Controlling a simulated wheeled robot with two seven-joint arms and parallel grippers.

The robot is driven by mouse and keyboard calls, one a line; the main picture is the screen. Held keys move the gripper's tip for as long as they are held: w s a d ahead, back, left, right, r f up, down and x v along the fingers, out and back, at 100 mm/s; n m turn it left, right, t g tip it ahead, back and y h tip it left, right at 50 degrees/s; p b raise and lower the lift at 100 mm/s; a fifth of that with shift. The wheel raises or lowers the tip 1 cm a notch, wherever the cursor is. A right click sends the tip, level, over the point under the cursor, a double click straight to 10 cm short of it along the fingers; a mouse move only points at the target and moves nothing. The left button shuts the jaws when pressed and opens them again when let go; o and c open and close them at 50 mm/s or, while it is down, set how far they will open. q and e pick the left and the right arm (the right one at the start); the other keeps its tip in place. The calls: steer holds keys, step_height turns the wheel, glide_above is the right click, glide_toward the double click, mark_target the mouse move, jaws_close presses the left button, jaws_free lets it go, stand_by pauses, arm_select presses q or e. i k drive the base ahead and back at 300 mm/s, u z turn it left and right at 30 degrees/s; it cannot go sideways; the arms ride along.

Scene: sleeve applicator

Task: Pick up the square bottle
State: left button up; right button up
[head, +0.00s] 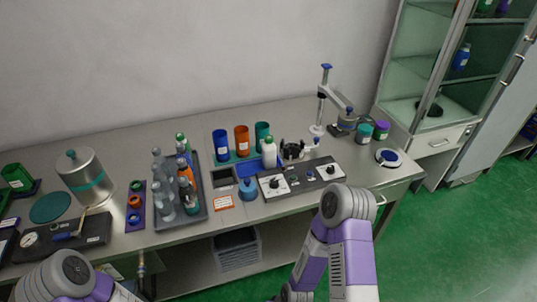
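Several bottles stand close together in a dark tray (222,192) on the steel bench. Some are grey bottles (161,197), and others have green or orange parts, such as the orange-and-green bottle (188,190). A white bottle with a green cap (269,153) stands behind the control box, and a squat blue bottle (248,190) stands left of it. At this size I cannot tell which bottle is square. Both my arms show at the bottom edge, the right one bent in front of the bench. Neither gripper's fingers show.
Blue, orange and green cups (241,139) stand behind the control box (300,179). A metal canister (86,178) and a dark scale (62,238) are at left. A clamp stand (321,105) is at back right, near a glass cabinet. A grey crate (237,252) sits on the lower shelf.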

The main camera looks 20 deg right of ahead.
mark_target(268, 149)
steer(key=z, duration=2.1)
steer(key=i, duration=1.3)
steer(key=u, duration=2.25)
